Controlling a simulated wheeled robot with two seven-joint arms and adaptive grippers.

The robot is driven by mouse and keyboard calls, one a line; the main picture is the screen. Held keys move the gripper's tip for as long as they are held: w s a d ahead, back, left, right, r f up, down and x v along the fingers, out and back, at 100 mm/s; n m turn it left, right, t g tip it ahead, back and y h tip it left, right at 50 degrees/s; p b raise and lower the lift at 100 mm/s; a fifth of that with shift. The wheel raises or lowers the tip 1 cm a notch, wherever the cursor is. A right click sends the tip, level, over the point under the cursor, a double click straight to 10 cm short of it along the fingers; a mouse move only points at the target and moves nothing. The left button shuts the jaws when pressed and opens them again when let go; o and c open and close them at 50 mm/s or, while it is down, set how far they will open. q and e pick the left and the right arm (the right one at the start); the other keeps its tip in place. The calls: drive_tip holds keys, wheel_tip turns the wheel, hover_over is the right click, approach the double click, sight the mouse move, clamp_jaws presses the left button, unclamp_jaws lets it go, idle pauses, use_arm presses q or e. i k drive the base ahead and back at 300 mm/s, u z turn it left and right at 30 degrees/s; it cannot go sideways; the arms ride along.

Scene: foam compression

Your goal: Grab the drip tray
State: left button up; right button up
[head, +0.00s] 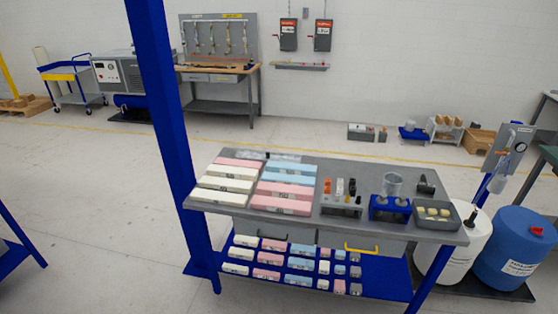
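A shallow dark grey tray (453,225) sits at the right end of the grey-topped table (290,224). Several pale yellow pieces (433,212) lie inside it. It looks like the drip tray, but I see no label that confirms this. Neither of my grippers is in view, and nothing touches the tray.
White, pink and blue foam blocks (284,190) cover the table's left part; a small rack (341,207) stands mid-table. A blue post (165,110) rises at its left end. White and blue drums (515,250) stand right.

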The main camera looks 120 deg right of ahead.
sight(242, 155)
drive_tip(key=z, duration=3.95)
